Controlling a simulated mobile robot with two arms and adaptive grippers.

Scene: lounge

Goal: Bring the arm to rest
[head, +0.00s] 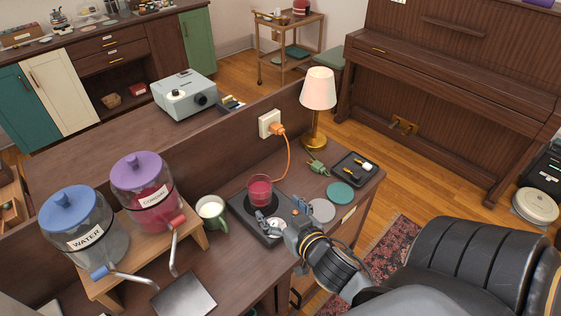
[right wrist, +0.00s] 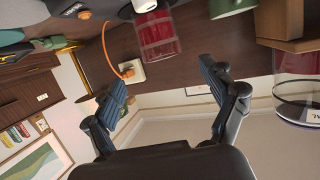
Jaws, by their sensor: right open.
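My right gripper (head: 281,212) is open and empty, its fingers above the right part of a black device (head: 240,207) on the desk. In the right wrist view its two fingers (right wrist: 162,80) are spread apart with nothing held between them. A glass of red drink (head: 260,190) stands on the device, just beyond the fingers. The glass also shows in the right wrist view (right wrist: 155,40), ahead of the fingertips and apart from them. My left gripper is not in view.
Left of the glass are a green mug (head: 212,212) and a wooden stand (head: 190,228) with dispensers labelled water (head: 88,240) and cordial (head: 150,205). A lamp (head: 318,90), an orange plug (head: 277,129) and a small black tray (head: 354,169) are behind. Coasters (head: 340,192) lie right.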

